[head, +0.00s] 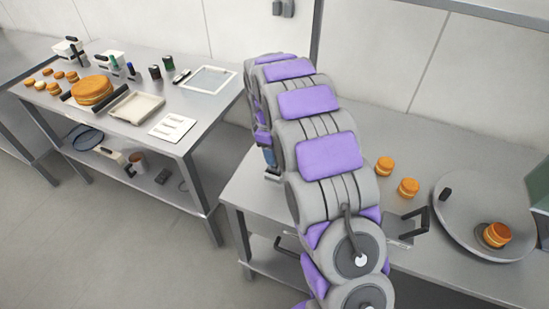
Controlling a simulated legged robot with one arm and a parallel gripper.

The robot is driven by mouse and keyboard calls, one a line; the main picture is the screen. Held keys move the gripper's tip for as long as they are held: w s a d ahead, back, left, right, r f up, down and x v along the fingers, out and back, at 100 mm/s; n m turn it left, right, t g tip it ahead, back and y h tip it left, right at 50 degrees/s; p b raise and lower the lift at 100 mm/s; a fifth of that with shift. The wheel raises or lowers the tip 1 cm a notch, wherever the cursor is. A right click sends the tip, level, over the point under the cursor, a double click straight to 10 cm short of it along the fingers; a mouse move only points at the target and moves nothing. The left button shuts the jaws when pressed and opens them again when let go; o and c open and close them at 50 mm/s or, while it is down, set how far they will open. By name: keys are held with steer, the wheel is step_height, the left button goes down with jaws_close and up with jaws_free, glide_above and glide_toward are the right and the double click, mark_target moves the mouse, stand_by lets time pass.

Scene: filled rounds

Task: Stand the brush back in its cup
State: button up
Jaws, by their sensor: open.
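My arm arches up from the bottom of the head view and bends down on its far side to the right-hand table (460,170). Only a sliver of my gripper (272,172) seems to show there, low by the table's left edge, and my own arm links hide the rest. No brush or cup can be told for certain. A small pale thing with a dark end (181,76) lies on the left table (205,115); it is too small to name. A brown mug-like vessel (137,162) stands on that table's lower shelf.
The left table bears a large filled round (92,91), several small ones, a pale tray (136,107), a white-framed board (207,79) and dark bottles (155,72). Open floor lies between the tables.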

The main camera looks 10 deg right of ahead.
steer(key=r, duration=0.4)
steer(key=r+p, duration=0.1)
steer(key=r, duration=0.2)
steer(key=shift+s+a, duration=0.1)
steer(key=shift+a, duration=0.2)
steer(key=s+d+r+m, duration=0.1)
steer(key=s+r+m, duration=0.25)
steer(key=s, duration=0.75)
steer(key=s+r+m, duration=0.2)
steer(key=s+r, duration=0.3)
steer(key=s, duration=0.5)
steer(key=s+f+m, duration=0.1)
steer(key=s+m, duration=0.1)
steer(key=s, duration=0.8)
steer(key=s+f+m+g+y, duration=0.1)
steer(key=s+m, duration=0.2)
steer(key=s, duration=0.8)
steer(key=shift+f, duration=0.35)
